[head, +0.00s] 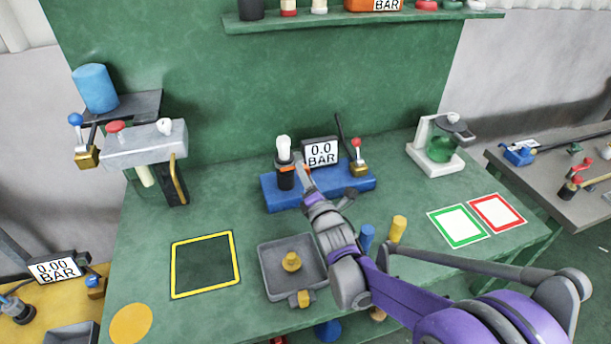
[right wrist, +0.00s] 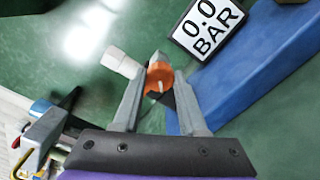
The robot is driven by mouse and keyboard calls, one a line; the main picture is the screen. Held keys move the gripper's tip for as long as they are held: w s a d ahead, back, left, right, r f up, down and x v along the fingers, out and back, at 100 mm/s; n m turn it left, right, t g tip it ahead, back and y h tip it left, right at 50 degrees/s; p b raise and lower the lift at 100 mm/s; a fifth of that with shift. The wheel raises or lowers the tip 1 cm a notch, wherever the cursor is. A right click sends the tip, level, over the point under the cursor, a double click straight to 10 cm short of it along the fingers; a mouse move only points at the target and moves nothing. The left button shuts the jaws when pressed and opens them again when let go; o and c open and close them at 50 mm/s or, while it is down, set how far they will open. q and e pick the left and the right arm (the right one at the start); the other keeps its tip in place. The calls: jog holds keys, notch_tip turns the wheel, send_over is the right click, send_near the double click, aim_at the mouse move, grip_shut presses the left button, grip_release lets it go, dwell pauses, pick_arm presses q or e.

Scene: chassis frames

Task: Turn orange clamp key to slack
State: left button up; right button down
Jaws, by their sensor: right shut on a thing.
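The orange clamp key (head: 286,169) is on a black cylinder (head: 286,180) with a white top (head: 283,148), standing on a blue base (head: 270,195). My right gripper (head: 302,172) reaches this clamp from the right side. In the right wrist view, the orange key (right wrist: 160,76) sits between the two fingers of the right gripper (right wrist: 161,82), which are shut on it. The white top (right wrist: 120,62) shows beside the left finger. The fingers hide part of the key, so its exact angle is hard to tell. My left gripper is not in view.
A display reading 0.0 BAR (head: 320,153) stands on the blue base, close to the gripper. A red-knobbed brass valve (head: 357,164) is at its right end. A grey tray (head: 267,276) lies in front. The yellow-outlined square (head: 205,264) on the bench is empty.

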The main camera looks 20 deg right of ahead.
jog(key=shift+c, duration=2.3)
grip_release()
jog(key=s, duration=1)
jog(key=shift+s+d, duration=0.15)
jog(key=shift+s, duration=0.25)
jog(key=shift+f, duration=0.1)
